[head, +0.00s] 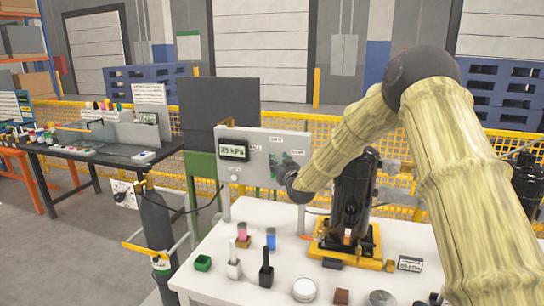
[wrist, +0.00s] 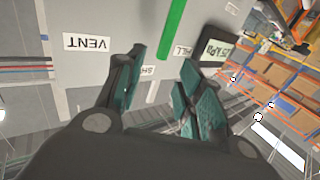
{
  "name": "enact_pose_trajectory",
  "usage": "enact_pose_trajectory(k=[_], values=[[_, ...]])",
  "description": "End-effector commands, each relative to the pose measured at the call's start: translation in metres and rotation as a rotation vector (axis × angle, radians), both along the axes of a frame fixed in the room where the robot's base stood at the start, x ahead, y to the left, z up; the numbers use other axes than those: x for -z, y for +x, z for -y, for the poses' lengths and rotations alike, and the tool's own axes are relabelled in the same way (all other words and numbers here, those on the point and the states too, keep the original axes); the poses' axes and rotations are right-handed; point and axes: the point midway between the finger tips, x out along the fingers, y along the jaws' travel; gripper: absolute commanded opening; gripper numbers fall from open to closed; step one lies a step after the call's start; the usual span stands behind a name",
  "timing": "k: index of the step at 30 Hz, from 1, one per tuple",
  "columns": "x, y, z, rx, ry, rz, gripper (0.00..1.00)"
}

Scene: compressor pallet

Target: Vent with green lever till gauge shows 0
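The grey panel (head: 265,136) stands behind the white table. Its gauge display (head: 233,152) reads about 25 kPa; in the wrist view the display (wrist: 213,47) appears upside down. The green lever (wrist: 172,32) shows as a long green bar in the wrist view, between the upside-down VENT label (wrist: 87,42) and the partly hidden FILL label (wrist: 184,49). My gripper (wrist: 163,62) is open with teal pads, in front of the panel, the lever's lower end between its fingertips in the picture. Contact cannot be told. In the head view my gripper (head: 284,168) partly hides the panel's controls.
A black compressor (head: 352,195) stands on a yellow base on the white table (head: 225,282), among several small items. A dark gas cylinder (head: 155,225) stands left of the table. A workbench (head: 110,151) is farther left, and yellow mesh fencing runs behind.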

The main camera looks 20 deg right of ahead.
Motion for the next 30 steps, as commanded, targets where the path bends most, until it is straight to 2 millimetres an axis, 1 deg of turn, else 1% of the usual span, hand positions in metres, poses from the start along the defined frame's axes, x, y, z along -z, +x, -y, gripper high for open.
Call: enact_pose_trajectory(k=[1, 3, 6, 9, 13, 19, 26, 27, 29, 30], values=[[0.001, 0.012, 0.000, 0.001, -0.001, -0.002, 0.37], [0.005, 0.027, 0.000, 0.000, -0.002, -0.006, 0.37], [0.008, 0.044, -0.002, -0.002, -0.002, -0.009, 0.37], [0.008, 0.057, -0.004, -0.004, -0.001, -0.010, 0.37], [0.006, 0.065, -0.002, -0.003, -0.001, -0.007, 0.37], [0.009, 0.075, -0.004, -0.004, -0.001, -0.010, 0.37], [0.010, 0.075, -0.004, -0.005, -0.001, -0.011, 0.37], [0.010, 0.075, -0.004, -0.005, -0.001, -0.011, 0.34], [0.010, 0.075, -0.004, -0.005, -0.001, -0.011, 0.23], [0.010, 0.075, -0.004, -0.005, -0.001, -0.010, 0.15]])
